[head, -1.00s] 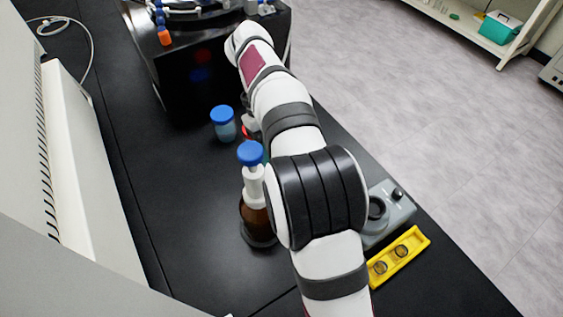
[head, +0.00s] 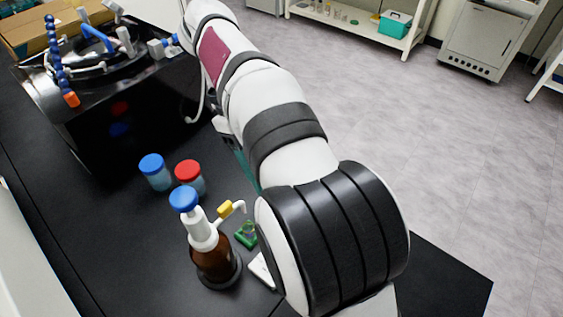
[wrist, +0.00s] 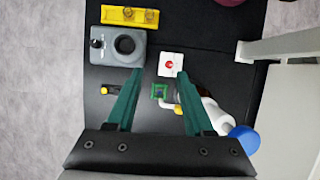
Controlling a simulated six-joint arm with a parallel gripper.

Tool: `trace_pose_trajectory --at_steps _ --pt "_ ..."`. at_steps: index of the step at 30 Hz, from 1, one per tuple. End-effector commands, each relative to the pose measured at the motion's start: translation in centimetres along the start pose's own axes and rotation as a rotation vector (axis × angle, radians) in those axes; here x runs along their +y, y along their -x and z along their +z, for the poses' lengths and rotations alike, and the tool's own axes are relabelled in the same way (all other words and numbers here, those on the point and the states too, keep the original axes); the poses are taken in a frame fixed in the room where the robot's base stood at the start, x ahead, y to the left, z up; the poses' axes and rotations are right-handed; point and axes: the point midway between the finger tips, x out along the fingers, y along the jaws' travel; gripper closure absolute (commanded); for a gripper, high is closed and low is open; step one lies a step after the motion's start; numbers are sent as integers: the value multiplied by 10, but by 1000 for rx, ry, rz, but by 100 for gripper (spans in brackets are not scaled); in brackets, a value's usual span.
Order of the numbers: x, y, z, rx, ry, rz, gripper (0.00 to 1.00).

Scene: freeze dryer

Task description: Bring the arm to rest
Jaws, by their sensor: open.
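My gripper (wrist: 160,74) is open in the wrist view. Its two teal fingers are apart and nothing is held between them. Below them is the black bench (wrist: 150,73). In the head view my arm runs from lower right to upper left over the bench's edge, and only a sliver of teal finger shows beside it. A small green piece (wrist: 159,91) lies on the bench, seen between the fingers. A white square pad with a red mark (wrist: 171,64) lies close to the fingertips in the picture.
A brown dispenser bottle (head: 215,262) stands beside my arm. A blue-capped jar (head: 155,174) and a red-capped jar (head: 190,178) stand behind it. The black freeze dryer (head: 130,128) is at upper left. A grey device (wrist: 105,53) and yellow holder (wrist: 112,14) lie beyond the fingers.

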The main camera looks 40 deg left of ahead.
Motion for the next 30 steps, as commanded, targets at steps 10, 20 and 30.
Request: trace_pose_trajectory --at_steps 10,20,30 --pt "14 6 22 0 1 0 48" --pt "17 4 28 4 -22 -6 48" --pt "-26 -109 246 222 -1313 -373 48"
